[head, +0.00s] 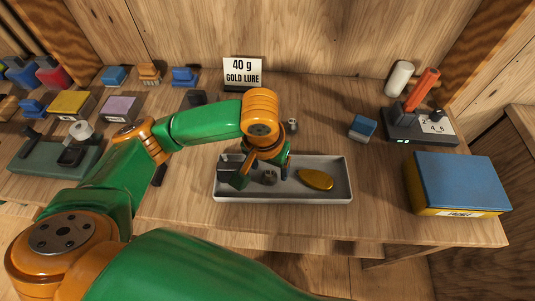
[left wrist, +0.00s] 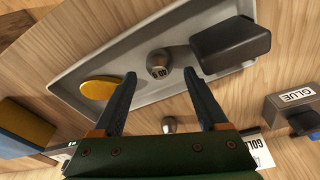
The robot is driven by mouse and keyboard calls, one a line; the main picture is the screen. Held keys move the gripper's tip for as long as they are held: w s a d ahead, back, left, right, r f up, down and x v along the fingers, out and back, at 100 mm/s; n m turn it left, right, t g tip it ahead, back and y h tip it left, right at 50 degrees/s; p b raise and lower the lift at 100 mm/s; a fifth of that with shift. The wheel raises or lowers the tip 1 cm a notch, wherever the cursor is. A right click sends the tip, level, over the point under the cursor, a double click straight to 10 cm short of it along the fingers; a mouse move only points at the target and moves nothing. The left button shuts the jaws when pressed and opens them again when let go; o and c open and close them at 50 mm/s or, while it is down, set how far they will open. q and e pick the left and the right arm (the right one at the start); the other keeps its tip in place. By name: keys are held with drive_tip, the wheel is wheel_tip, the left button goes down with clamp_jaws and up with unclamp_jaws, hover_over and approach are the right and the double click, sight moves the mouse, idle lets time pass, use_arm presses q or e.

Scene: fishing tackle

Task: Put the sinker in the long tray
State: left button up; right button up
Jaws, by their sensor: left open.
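The long tray (head: 335,194) is a pale grey, shallow tray near the table's front edge; its rim also shows in the left wrist view (left wrist: 92,57). A grey sinker (head: 269,178) with a marking sits in the tray, and it shows in the left wrist view (left wrist: 159,63). A gold lure (head: 316,179) lies to its right in the tray. My left gripper (head: 262,176) points down over the tray, open, with its fingers on either side of the sinker. In the left wrist view the sinker is just beyond the fingertips (left wrist: 163,76), apart from them. My right gripper is not in view.
A dark block (left wrist: 230,46) is at the tray's left end. A smaller grey piece (head: 292,125) stands behind the tray. A sign (head: 242,72) reads "40 g GOLD LURE". A blue-topped box (head: 460,182) and a scale-like device (head: 420,128) stand right; several small boxes are left.

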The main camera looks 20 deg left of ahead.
sight(267, 182)
use_arm(q)
wheel_tip(267, 182, up, 9)
drive_tip(key=s+p, duration=0.1)
drive_tip(key=p, duration=0.1)
drive_tip(key=shift+s, duration=0.2)
